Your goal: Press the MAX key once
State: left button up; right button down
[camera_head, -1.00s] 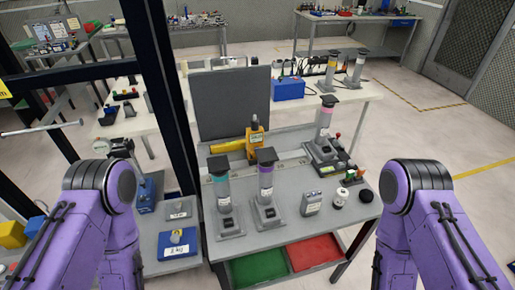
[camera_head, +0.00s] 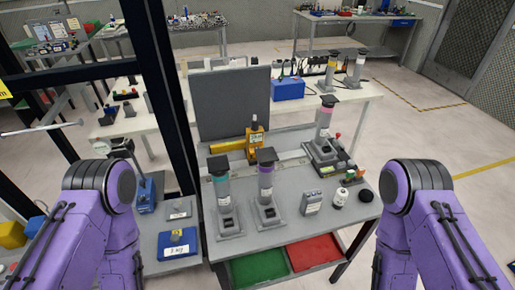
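No key marked MAX can be read at this size. A small grey device (camera_head: 312,202) with a light label and small dark details on top stands on the grey bench (camera_head: 285,232), right of the middle. It may carry keys, but I cannot tell. A dark instrument with a tall column (camera_head: 325,125) stands farther back on the bench, with a small greenish panel (camera_head: 328,170) at its base. My purple arms show at the left and right edges. Both grippers are out of view.
Two column stands with teal (camera_head: 221,190) and purple (camera_head: 266,182) tubes stand left of the device. A white-and-black cylinder (camera_head: 339,198) and a black disc (camera_head: 366,195) are to its right. A blue block (camera_head: 177,244) sits left. A dark post (camera_head: 166,100) rises at left.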

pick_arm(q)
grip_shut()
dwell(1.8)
